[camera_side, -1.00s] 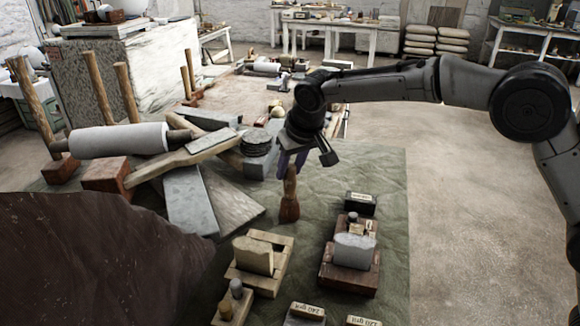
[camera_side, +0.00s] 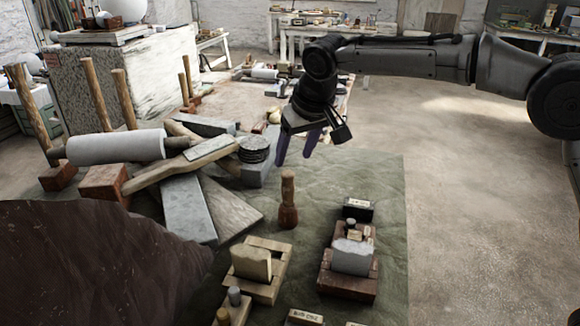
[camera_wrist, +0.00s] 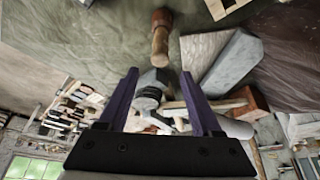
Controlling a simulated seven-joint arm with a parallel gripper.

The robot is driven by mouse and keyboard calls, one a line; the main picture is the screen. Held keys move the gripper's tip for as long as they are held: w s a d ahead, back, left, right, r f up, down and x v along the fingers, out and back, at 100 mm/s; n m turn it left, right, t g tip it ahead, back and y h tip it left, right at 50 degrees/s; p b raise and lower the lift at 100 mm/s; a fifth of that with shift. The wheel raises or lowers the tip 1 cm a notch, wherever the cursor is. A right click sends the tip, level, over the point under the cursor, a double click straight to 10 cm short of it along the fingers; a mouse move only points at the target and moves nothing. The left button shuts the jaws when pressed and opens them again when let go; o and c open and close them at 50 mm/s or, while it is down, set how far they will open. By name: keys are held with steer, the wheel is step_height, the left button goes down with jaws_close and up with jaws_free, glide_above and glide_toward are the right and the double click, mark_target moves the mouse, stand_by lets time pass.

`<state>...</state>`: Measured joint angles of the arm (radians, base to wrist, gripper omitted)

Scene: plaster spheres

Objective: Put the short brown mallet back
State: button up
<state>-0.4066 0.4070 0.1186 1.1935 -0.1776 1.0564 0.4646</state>
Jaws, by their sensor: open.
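The short brown mallet (camera_side: 288,201) stands upright on the green cloth in the side view, its wide head down and its handle up. It also shows in the wrist view (camera_wrist: 161,38), beyond the fingertips. My gripper (camera_side: 297,156) is open and empty, above the mallet's handle and apart from it. Its two purple fingers show spread in the wrist view (camera_wrist: 161,75), with nothing between them.
Stone slabs (camera_side: 189,208) and a roller (camera_side: 115,146) lie piled left of the mallet. Wooden blocks with stones, one pale (camera_side: 250,264) and one dark red (camera_side: 350,270), stand in front. The green cloth (camera_side: 385,180) is bare to the right.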

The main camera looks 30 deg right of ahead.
steer(key=v, duration=0.4)
steer(key=shift+s+r, duration=0.1)
steer(key=shift+r, duration=0.1)
steer(key=s+d+r, duration=0.3)
steer(key=s+d, duration=1.1)
steer(key=s, duration=0.4)
steer(key=s+d+f, duration=0.2)
steer(key=s+f, duration=0.2)
steer(key=s, duration=0.4)
steer(key=s+d+f+t, duration=0.1)
steer(key=s+d+f, duration=0.2)
steer(key=s+f, duration=0.2)
steer(key=s, duration=0.3)
steer(key=shift+s+f, duration=0.35)
